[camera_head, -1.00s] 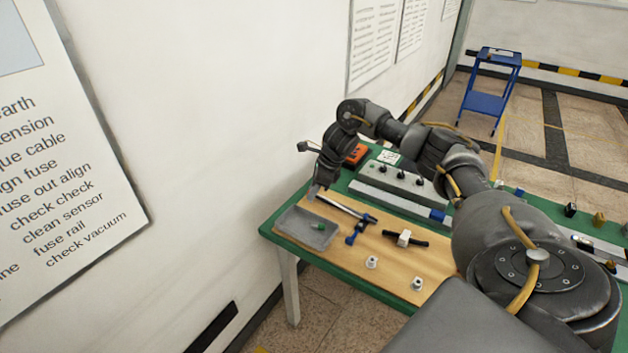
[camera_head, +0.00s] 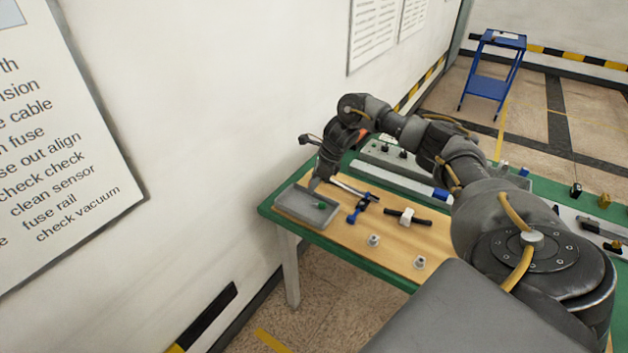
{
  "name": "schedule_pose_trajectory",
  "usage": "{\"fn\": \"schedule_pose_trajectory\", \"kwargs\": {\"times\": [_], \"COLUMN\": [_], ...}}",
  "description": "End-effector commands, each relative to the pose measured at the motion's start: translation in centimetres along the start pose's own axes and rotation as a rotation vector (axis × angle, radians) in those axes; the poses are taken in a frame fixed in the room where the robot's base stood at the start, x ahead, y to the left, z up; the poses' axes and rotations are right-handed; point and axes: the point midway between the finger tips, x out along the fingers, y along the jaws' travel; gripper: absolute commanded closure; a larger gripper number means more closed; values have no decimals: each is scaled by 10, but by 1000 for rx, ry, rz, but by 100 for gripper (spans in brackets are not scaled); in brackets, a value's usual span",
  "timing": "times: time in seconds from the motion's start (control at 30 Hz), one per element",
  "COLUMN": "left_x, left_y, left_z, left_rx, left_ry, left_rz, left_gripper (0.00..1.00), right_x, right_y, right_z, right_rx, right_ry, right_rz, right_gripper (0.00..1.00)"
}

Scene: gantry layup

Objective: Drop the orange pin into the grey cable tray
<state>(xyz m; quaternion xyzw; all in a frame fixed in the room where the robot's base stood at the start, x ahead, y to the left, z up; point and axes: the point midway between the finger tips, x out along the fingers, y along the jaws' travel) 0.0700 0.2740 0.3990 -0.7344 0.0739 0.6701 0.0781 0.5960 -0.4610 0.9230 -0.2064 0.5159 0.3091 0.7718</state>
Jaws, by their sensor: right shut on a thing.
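The grey cable tray (camera_head: 299,209) lies at the left end of the green-edged table, with a small green piece (camera_head: 321,205) inside it. My right gripper (camera_head: 315,186) points down just above the back part of the tray. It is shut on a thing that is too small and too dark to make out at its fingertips. I take it to be the orange pin, which I cannot see lying anywhere else. My left gripper is out of view.
A hammer-like tool (camera_head: 350,188), a blue clamp (camera_head: 357,209) and a black-and-white tool (camera_head: 407,217) lie right of the tray. Two light fittings (camera_head: 374,240) stand nearer the front. The wall is close on the left. A blue trolley (camera_head: 487,85) stands far off.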

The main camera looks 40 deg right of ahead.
Motion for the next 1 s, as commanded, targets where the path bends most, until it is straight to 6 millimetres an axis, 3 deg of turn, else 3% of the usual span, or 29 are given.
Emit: {"fn": "schedule_pose_trajectory", "kwargs": {"times": [0.13, 0.17, 0.37, 0.73, 1.0], "left_x": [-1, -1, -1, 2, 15], "left_y": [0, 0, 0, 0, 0], "left_z": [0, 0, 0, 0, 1], "left_rx": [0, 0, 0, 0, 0], "left_ry": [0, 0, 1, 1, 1], "left_rz": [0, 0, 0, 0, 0], "left_gripper": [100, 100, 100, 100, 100], "right_x": [-1, -1, -1, -9, -59], "right_y": [0, 0, 0, -1, -1], "right_z": [0, 0, 0, 0, 0], "right_rx": [0, 0, 0, -2, -2], "right_ry": [0, 0, 0, -2, -3], "right_rz": [0, 0, 0, -1, -4], "right_gripper": [100, 80, 56, 56, 56]}}
